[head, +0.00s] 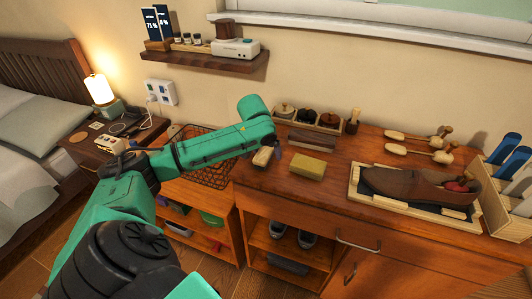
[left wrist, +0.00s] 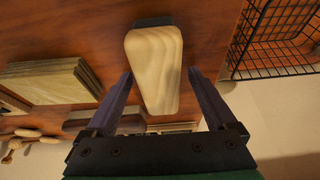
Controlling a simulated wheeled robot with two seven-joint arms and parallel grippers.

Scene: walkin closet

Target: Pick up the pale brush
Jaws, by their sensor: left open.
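The pale brush (head: 262,156) lies on the wooden dresser top near its left end, partly hidden by my left gripper (head: 272,146) in the head view. In the left wrist view, the pale brush (left wrist: 154,68) shows a light wood back with a dark part at its far end. My left gripper (left wrist: 160,74) is open, with one finger on each side of the brush. Gaps show between the fingers and the brush, so it is not clamped. My right gripper is not in view.
A yellowish block (head: 308,167) lies just right of the brush, with a darker brush (head: 312,140) behind it. A wire basket (head: 205,170) stands to the left. A divided tray (head: 328,122) is at the back. A brown shoe (head: 415,185) rests in a tray to the right.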

